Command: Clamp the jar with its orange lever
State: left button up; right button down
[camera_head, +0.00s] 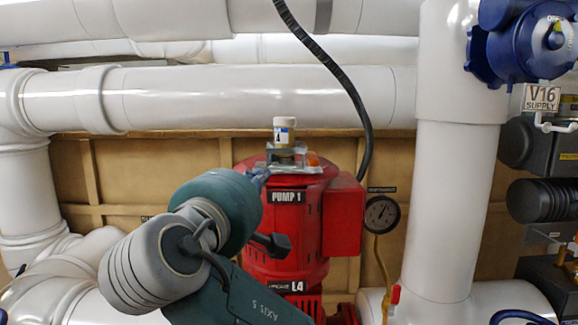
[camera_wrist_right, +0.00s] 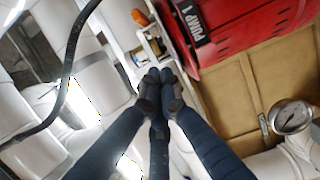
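The jar (camera_head: 284,134), with a white cap, a label and an amber lower part, stands upright in a metal clamp bracket (camera_head: 291,163) on top of the red pump. The orange lever (camera_head: 312,158) is at the bracket's right side; it also shows in the wrist view (camera_wrist_right: 139,17). My right gripper (camera_head: 261,176) is at the bracket's left front, mostly hidden behind my wrist. In the wrist view its three dark fingers (camera_wrist_right: 158,84) come together at the tips, beside the bracket (camera_wrist_right: 151,46). I see nothing held between them; contact with the bracket is unclear. My left gripper is out of view.
The red pump (camera_head: 285,225) has a box on its right side. A black hose (camera_head: 352,95) hangs behind and right of the jar. A pressure gauge (camera_head: 381,214) is right of the pump. A thick white pipe (camera_head: 250,97) crosses behind. Open space lies above the jar.

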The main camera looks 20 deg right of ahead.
aim_at(311, 161)
pick_arm(q)
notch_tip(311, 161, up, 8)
jog(key=p, duration=0.7)
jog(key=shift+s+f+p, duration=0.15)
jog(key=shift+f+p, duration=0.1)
jog(key=shift+p, duration=0.05)
pick_arm(e)
jog(key=w+d, duration=0.2)
jog(key=d, duration=0.1)
jog(key=w+d, duration=0.5)
jog(key=d, duration=0.1)
jog(key=shift+w+f, duration=0.1)
jog(key=shift+w, duration=0.2)
